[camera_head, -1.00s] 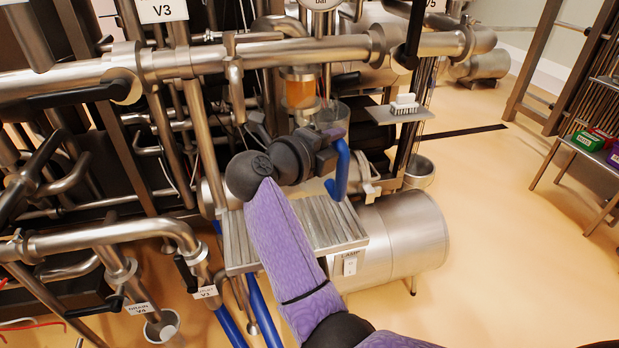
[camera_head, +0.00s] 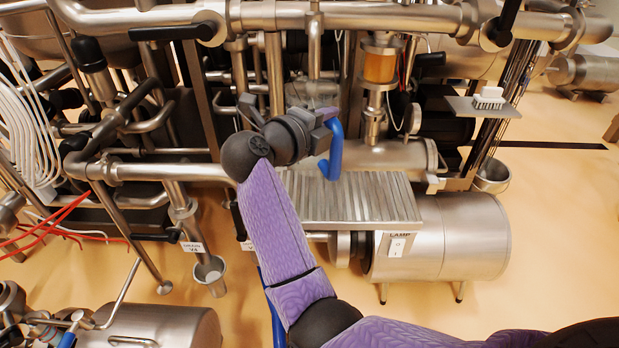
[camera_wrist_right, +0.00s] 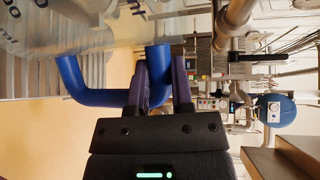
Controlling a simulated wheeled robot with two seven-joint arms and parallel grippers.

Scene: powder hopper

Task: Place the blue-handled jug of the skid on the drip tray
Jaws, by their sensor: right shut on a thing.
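The jug (camera_head: 315,97) has a clear body and a blue handle (camera_head: 335,158). In the head view my right gripper (camera_head: 325,125) and its wrist hide part of the jug. In the right wrist view the blue handle (camera_wrist_right: 90,97) passes between the fingers of my right gripper (camera_wrist_right: 164,75), which is shut on it. The clear jug body (camera_wrist_right: 110,35) fills the upper left there. The ribbed metal drip tray (camera_head: 375,203) lies below and right of the gripper in the head view. The gap between jug and tray cannot be judged. My left gripper is not in view.
A horizontal steel pipe (camera_head: 350,15) crosses above the jug. A sight glass with amber content (camera_head: 380,65) stands behind the tray. A steel cylinder (camera_head: 450,240) with a lamp switch lies under the tray's right side. A small shelf holds a white brush (camera_head: 489,98).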

